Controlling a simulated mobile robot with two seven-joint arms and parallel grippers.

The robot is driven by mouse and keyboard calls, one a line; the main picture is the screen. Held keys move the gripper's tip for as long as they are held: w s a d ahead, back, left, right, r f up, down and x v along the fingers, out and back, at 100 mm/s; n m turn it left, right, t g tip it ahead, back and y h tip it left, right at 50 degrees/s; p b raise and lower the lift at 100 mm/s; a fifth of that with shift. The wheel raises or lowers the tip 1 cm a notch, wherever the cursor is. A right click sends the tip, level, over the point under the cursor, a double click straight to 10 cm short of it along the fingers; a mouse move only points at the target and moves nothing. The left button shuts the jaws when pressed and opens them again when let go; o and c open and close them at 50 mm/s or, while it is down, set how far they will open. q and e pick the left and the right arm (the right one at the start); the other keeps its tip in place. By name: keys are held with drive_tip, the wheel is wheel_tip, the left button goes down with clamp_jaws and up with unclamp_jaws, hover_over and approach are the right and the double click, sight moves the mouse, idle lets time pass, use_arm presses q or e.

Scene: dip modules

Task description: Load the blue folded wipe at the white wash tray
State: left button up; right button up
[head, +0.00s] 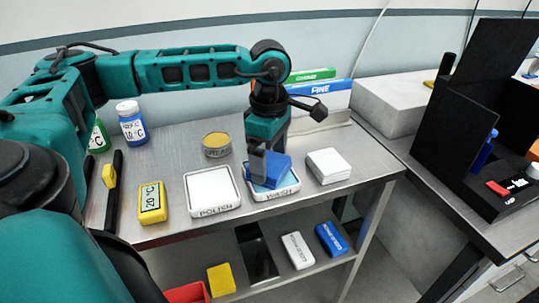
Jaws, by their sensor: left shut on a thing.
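The blue folded wipe (276,168) is in my left gripper (262,167), which points down over the white wash tray (284,191). The gripper is shut on the wipe. The wipe sits tilted over the tray's inside, and blue also shows in the tray below it. I cannot tell whether the wipe touches the tray's contents. The gripper and wipe hide the back part of the tray. My right gripper does not show.
A white polish tray (211,188) stands left of the wash tray, and a folded white wipe (328,166) lies to its right. A round tin (216,144) stands behind. A yellow thermometer (152,202) and a labelled bottle (131,124) are at left. Black panels (480,90) stand at right.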

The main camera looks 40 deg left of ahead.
sight(269, 162)
use_arm(q)
drive_tip(key=shift+r+p, duration=1.8)
drive_tip(key=shift+r, duration=1.7)
